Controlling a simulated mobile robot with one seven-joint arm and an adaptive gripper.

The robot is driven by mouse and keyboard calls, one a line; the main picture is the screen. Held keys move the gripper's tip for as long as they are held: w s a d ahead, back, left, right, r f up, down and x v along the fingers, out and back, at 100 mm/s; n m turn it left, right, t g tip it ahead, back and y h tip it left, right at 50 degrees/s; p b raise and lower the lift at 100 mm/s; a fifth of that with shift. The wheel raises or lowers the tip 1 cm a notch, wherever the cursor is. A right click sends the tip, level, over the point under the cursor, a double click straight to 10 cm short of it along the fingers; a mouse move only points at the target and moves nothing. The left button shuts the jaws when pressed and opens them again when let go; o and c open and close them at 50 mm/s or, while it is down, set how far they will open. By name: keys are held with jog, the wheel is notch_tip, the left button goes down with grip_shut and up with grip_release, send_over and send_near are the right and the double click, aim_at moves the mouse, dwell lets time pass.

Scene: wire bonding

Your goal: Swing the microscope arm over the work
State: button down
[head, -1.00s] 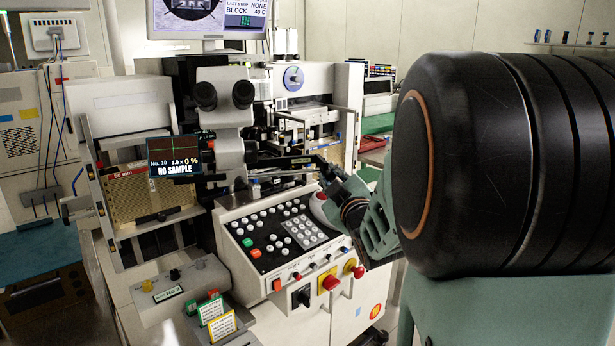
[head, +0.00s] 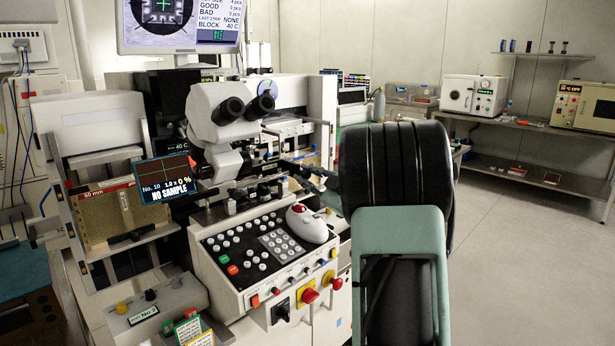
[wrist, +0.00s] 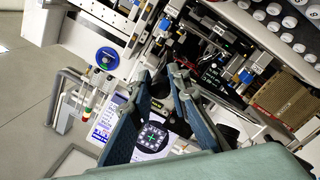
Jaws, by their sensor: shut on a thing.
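The white microscope (head: 216,112) with two black eyepieces stands over the front of the bonding machine in the head view, its eyepieces turned toward the right. A small screen reading NO SAMPLE (head: 166,180) is at its left. My gripper (head: 290,166) reaches in from the right, just right of the microscope, partly hidden by my own black and teal arm. In the wrist view its two blue-grey fingers (wrist: 160,75) stand a little apart at the tips. It is shut on a part of the microscope arm; the held part is mostly hidden.
The sloped control panel (head: 262,249) with buttons and a white trackball unit (head: 307,223) lies below my gripper. A monitor (head: 190,22) stands above the machine. A steel bench (head: 520,123) with ovens is at the back right. Floor at right is clear.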

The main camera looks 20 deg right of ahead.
jog(key=shift+w+d+r+n+y+p, duration=0.1)
jog(key=shift+w+r+n+y+p, duration=0.2)
jog(key=shift+w+y, duration=0.35)
jog(key=shift+w, duration=0.15)
jog(key=shift+r, duration=0.1)
jog(key=c, duration=1.9)
grip_release()
jog(key=shift+w, duration=0.1)
jog(key=shift+o, duration=0.4)
jog(key=shift+f, duration=0.2)
jog(key=v, duration=1.2)
jog(key=shift+d+r, duration=0.1)
